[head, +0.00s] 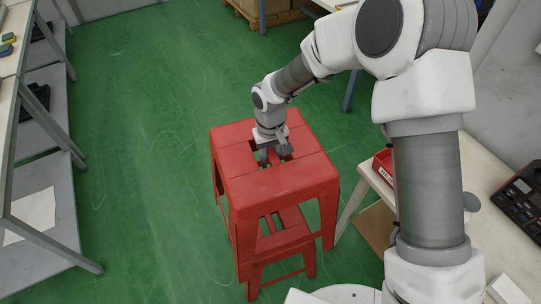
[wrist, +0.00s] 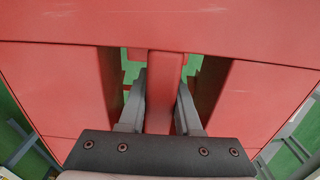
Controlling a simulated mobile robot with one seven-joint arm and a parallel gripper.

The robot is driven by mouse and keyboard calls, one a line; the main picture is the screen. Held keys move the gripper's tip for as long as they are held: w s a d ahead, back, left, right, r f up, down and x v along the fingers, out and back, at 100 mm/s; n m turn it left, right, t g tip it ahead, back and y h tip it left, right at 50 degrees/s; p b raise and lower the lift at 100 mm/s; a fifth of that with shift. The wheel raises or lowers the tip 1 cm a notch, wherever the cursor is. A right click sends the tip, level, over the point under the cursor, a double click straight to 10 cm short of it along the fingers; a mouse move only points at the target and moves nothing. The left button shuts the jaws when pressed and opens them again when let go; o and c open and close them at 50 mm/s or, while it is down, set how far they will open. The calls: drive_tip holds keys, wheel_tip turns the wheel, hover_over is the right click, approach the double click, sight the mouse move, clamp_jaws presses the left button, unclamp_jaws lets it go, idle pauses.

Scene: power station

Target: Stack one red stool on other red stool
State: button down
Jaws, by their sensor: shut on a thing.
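A red stool (head: 285,183) with a slotted square seat stands upright in the middle of the head view. My gripper (head: 272,156) reaches down into the slots of its seat. In the wrist view the seat (wrist: 60,90) fills the picture, and my two fingers are on either side of its central slat, shut on it. The other red stool (head: 285,241) shows below, between the legs of the held stool, with its seat lower down. The held stool is over it and hides most of it. I cannot tell whether the two touch.
The green floor (head: 145,150) is clear to the left and behind the stools. A metal shelf (head: 45,175) stands at the far left. A pale table (head: 490,215) at the right holds a red bin (head: 384,166) and a black case (head: 525,195), close to the stools.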

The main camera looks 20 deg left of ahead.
drive_tip(key=b, duration=1.5)
hover_over(271, 222)
wheel_tip(271, 222, down, 24)
drive_tip(key=f+b, duration=0.5)
drive_tip(key=f, duration=0.2)
drive_tip(key=f+b, duration=0.6)
drive_tip(key=f, duration=0.1)
drive_tip(key=shift+a+f, duration=0.2)
drive_tip(key=shift+f, duration=0.1)
drive_tip(key=c, duration=0.5)
unclamp_jaws()
drive_tip(key=shift+d+f, duration=0.1)
wheel_tip(271, 222, up, 18)
drive_tip(key=p, duration=0.6)
drive_tip(key=shift+f, duration=0.2)
